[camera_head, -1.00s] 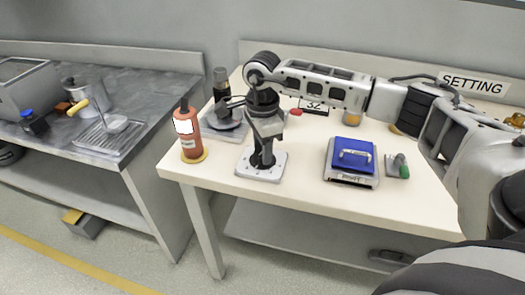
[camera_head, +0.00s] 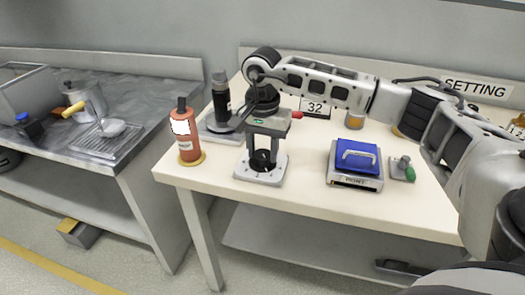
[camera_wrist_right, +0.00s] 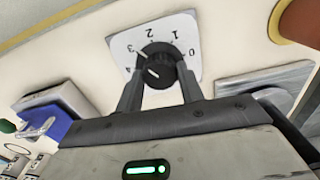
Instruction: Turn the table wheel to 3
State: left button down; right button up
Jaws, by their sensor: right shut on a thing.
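The table wheel is a black knob (camera_wrist_right: 158,62) on a pale square plate (camera_wrist_right: 190,30) marked 0 to 4, seen in the right wrist view. My right gripper (camera_wrist_right: 158,92) has one finger on each side of the knob and is shut on it. A white line on the knob lies on its left side, towards the 4; a short mark on the plate is near the 3. In the head view the plate (camera_head: 245,174) lies near the table's front edge, and my right gripper (camera_head: 263,153) reaches down onto the knob, partly hiding it. My left gripper is not in view.
A red bottle (camera_head: 187,145) stands left of the plate. A blue-topped box (camera_head: 356,157) and a green-ended item (camera_head: 407,170) are to the right. A dark cylinder (camera_head: 221,96), a 32 sign (camera_head: 315,108) and a SETTING sign (camera_head: 477,88) are behind.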

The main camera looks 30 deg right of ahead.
aim_at(262, 153)
jog(key=shift+r+n, duration=0.1)
jog(key=shift+n, duration=0.6)
jog(key=o, duration=1)
notch_tip(262, 153, up, 16)
